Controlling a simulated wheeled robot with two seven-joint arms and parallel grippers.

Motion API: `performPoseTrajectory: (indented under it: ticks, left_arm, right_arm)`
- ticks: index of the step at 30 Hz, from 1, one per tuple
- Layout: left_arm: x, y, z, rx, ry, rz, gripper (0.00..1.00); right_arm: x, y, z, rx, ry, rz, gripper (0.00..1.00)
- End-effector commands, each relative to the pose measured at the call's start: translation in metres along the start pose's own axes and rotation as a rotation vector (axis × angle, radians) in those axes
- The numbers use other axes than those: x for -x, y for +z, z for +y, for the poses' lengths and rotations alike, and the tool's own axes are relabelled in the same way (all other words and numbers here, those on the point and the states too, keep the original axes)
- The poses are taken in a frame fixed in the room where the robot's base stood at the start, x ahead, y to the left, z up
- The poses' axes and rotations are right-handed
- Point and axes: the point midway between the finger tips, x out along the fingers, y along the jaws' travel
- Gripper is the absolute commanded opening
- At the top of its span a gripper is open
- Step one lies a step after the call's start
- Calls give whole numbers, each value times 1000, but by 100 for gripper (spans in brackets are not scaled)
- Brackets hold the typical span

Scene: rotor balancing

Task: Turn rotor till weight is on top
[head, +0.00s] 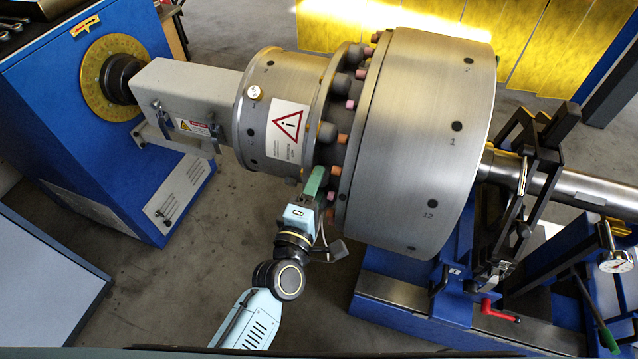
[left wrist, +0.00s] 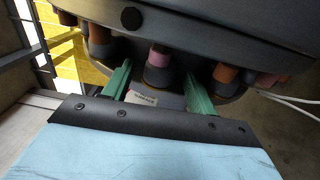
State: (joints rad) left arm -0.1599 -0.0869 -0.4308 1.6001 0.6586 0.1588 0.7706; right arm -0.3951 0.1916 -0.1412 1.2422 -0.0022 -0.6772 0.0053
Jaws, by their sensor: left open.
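The rotor is a big steel drum (head: 425,140) with numbered holes, joined by a ring of bolts to a smaller steel drum (head: 280,75). A small round pale piece with a brass rim (head: 254,92), which looks like the weight, sits on the smaller drum's upper left side. My left gripper (head: 315,185) is at the lower edge of the bolt ring. In the left wrist view its green fingers (left wrist: 158,88) are open, one on each side of a bolt with a pink collar (left wrist: 158,65). I cannot tell whether they touch it.
A blue drive cabinet (head: 85,110) with a yellow dial stands at the left, linked to the rotor by a grey housing (head: 185,88). A blue stand (head: 400,280) with black brackets and a dial gauge (head: 616,262) is at the right.

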Motion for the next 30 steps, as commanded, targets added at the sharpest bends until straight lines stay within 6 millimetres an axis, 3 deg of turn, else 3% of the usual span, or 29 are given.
performPoseTrajectory:
  ticks: [6, 14, 27, 30]
  left_arm:
    - [-16, 0, 0, 0, 0, 0, 57]
    - [-16, 0, 0, -1, 0, 0, 57]
    - [-16, 0, 0, -1, -1, 0, 1]
    - [-16, 0, 0, -1, -1, 0, 0]
  right_arm:
    - [4, -7, 1, -3, 2, 6, 0]
    - [4, -8, 1, -4, 2, 6, 0]
    - [4, -8, 1, -3, 2, 6, 0]
    - [4, -8, 1, -3, 2, 6, 0]
